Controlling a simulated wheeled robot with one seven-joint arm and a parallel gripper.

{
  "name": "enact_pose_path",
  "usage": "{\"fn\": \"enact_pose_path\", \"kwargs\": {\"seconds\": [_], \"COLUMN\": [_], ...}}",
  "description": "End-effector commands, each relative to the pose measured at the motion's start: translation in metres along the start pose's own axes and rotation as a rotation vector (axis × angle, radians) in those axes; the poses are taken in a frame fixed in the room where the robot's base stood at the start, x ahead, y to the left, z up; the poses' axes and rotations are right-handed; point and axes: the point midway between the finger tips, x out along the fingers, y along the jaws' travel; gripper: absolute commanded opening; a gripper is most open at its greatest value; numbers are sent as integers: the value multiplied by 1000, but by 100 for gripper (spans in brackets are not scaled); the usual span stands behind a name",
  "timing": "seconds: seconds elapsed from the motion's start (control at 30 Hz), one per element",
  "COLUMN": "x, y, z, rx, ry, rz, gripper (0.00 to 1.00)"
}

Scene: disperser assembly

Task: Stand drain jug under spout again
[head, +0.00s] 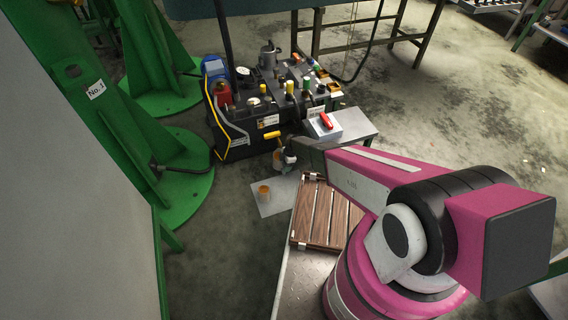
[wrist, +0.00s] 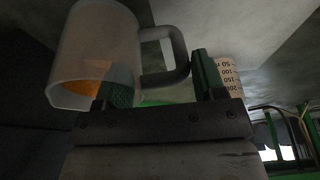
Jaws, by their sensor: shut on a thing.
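A translucent jug (wrist: 95,60) with a loop handle fills the upper left of the wrist view. Something orange shows in or through it. My gripper (wrist: 160,82) is shut, with the jug's handle (wrist: 178,58) running between its two green-padded fingers. In the head view, my gripper (head: 287,158) is low in front of the dark machine (head: 262,115), and a small pale part of the jug (head: 278,160) shows beside it. The jug is below the machine's yellow lever (head: 273,135). The spout itself cannot be made out, nor whether the jug touches the floor.
A wooden slatted rack (head: 318,222) is beside my arm. A scaled vessel (wrist: 228,75) shows behind the right finger.

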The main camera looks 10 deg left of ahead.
Motion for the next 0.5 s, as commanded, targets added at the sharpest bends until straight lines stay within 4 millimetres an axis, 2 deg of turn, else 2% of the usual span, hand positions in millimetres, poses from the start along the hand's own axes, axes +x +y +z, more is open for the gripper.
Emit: {"fn": "enact_pose_path", "kwargs": {"seconds": [0.17, 0.5], "x": [8, 9], "y": [0, 0], "z": [2, 2], "rx": [0, 0], "ry": [0, 0], "rz": [1, 2], "gripper": [23, 23]}}
